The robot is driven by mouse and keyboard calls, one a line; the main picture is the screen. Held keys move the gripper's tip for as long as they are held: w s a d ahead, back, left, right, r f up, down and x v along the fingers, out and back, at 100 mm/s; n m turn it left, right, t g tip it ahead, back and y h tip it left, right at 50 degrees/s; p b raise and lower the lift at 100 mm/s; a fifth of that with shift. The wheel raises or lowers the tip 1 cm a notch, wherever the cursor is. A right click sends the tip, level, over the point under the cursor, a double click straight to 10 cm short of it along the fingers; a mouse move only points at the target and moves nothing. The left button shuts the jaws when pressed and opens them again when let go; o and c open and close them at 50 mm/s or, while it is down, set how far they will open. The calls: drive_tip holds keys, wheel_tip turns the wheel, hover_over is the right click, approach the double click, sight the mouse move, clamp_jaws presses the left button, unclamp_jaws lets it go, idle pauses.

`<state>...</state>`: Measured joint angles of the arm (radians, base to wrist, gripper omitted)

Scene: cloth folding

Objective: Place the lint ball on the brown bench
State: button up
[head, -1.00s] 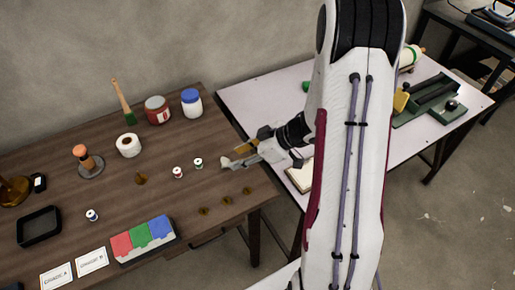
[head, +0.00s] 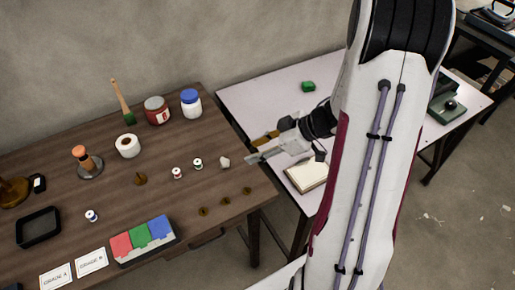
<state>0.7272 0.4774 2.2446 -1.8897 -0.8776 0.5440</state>
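The lint ball (head: 224,162) is a small off-white lump. It lies on the brown bench (head: 215,180) near its right edge, just right of two small spools. My gripper (head: 251,151) is to the right of the lint ball, apart from it, over the edge of the brown bench and the gap to the pale table. Its fingers look spread, with nothing between them.
Small spools (head: 177,173), several brown discs (head: 226,201) and a red-green-blue block set (head: 143,240) share the brown bench. The pale table (head: 258,98) holds a green block (head: 308,86) and an open book (head: 307,175).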

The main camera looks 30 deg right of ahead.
drive_tip(key=shift+w, duration=0.1)
drive_tip(key=w+d+r+m+t+h, duration=0.1)
drive_tip(key=w+d+r+t+h, duration=0.15)
drive_tip(key=r, duration=0.25)
drive_tip(key=w+d+r+m+t+h, duration=0.1)
drive_tip(key=w+d+r+h, duration=0.1)
drive_tip(key=w+r+h, duration=0.3)
drive_tip(key=s+r+m+h, duration=0.35)
drive_tip(key=s+r, duration=0.25)
drive_tip(key=r, duration=0.4)
drive_tip(key=s+a+m+g+y, duration=0.2)
drive_tip(key=s+a, duration=0.6)
drive_tip(key=s, duration=0.3)
drive_tip(key=s+a+m+g+y, duration=0.1)
drive_tip(key=s+a+g+y, duration=0.1)
drive_tip(key=s+a, duration=0.6)
drive_tip(key=s, duration=0.3)
drive_tip(key=shift+a+m, duration=0.25)
drive_tip(key=shift+m, duration=0.1)
drive_tip(key=shift+f+g, duration=0.1)
drive_tip(key=shift+g, duration=0.15)
